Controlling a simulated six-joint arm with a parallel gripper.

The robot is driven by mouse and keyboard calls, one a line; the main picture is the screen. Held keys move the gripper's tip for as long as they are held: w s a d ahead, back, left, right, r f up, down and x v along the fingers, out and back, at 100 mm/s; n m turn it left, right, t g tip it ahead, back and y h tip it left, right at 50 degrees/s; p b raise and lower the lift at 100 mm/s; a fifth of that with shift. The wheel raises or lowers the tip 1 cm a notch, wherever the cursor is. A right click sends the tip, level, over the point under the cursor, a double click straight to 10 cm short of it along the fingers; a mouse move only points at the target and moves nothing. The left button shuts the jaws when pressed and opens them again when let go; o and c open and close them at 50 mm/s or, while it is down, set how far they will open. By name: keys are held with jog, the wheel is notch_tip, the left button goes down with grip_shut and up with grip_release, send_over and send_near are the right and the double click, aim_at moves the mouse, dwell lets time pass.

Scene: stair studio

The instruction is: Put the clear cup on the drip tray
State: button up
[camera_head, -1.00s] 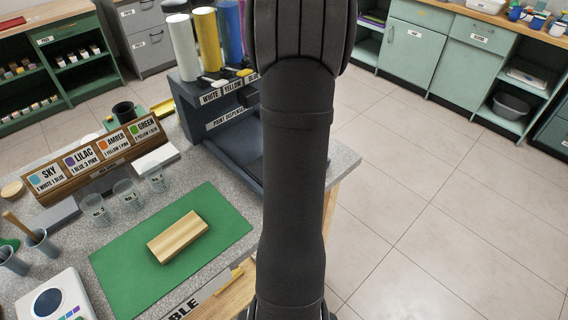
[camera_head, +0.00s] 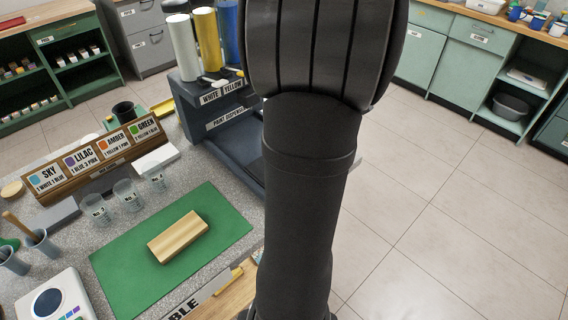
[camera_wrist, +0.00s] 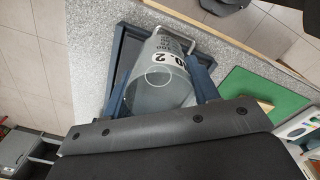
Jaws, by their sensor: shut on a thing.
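In the wrist view a clear cup (camera_wrist: 160,78) with a black-and-white number label, reading "2", sits between the two blue fingers of my gripper (camera_wrist: 163,85). The gripper is shut on it, and the cup's round end faces the camera. A dark, raised-edged surface that looks like the drip tray (camera_wrist: 124,52) lies behind the cup. I cannot tell whether the cup touches it. In the head view the tray's dark blue edge (camera_head: 222,157) shows at the dispenser's base; my arm hides the rest, along with the gripper and held cup.
Several clear cups (camera_head: 126,195) stand on the grey counter by the recipe card rack (camera_head: 92,158). A green mat (camera_head: 120,262) holds a wooden block (camera_head: 177,237). The paint dispenser (camera_head: 212,98) with upright colour cylinders stands beside my arm. A scale (camera_head: 50,304) is at front left.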

jog(key=shift+n, duration=0.3)
jog(key=shift+w+a+f, duration=0.9)
jog(key=shift+a+f, duration=0.8)
jog(key=shift+f, duration=0.1)
jog(key=shift+w+a+f, duration=0.85)
jog(key=shift+a+f, duration=0.8)
jog(key=shift+f, duration=0.2)
jog(key=shift+w+a+f, duration=0.9)
jog(key=shift+a+f, duration=0.8)
jog(key=shift+f, duration=0.1)
jog(key=shift+f, duration=0.2)
jog(key=o, duration=1)
